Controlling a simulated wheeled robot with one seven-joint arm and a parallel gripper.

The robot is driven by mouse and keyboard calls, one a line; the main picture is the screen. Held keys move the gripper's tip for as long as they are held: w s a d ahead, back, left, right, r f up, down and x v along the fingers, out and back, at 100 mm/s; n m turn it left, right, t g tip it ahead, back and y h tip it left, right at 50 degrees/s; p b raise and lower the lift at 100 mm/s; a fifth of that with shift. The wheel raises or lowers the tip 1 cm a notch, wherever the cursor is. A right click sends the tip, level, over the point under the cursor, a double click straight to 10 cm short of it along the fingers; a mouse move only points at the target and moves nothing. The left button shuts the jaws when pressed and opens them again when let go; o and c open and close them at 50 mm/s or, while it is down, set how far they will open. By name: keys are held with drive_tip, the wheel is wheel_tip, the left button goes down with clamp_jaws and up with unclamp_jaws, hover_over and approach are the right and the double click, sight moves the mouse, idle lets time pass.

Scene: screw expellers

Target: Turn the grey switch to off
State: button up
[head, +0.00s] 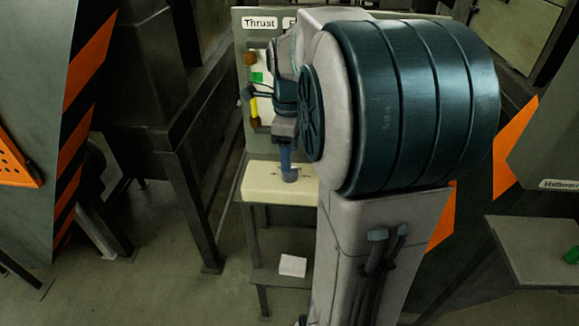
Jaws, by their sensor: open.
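The control panel (239,85) stands behind my arm, with a "Thrust" label (260,23) at its top left. I cannot make out the grey switch; my arm covers much of the panel's middle and right side. My gripper (289,175) is small in the view, pointing down in front of the panel and over the cream box top (262,190). Its jaws are open, and I see nothing held in them. I cannot tell whether it touches the box top.
The panel's left side carries a brown knob (250,58), a green part (257,77) and a yellow part (254,106). A white block (292,265) lies on the lower shelf. Dark machine legs (190,215) stand left. Open floor (165,285) lies front left.

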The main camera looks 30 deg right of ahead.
wheel_tip(320, 180, down, 5)
drive_tip(key=shift+r, duration=0.1)
idle(0.3)
drive_tip(key=c, duration=1)
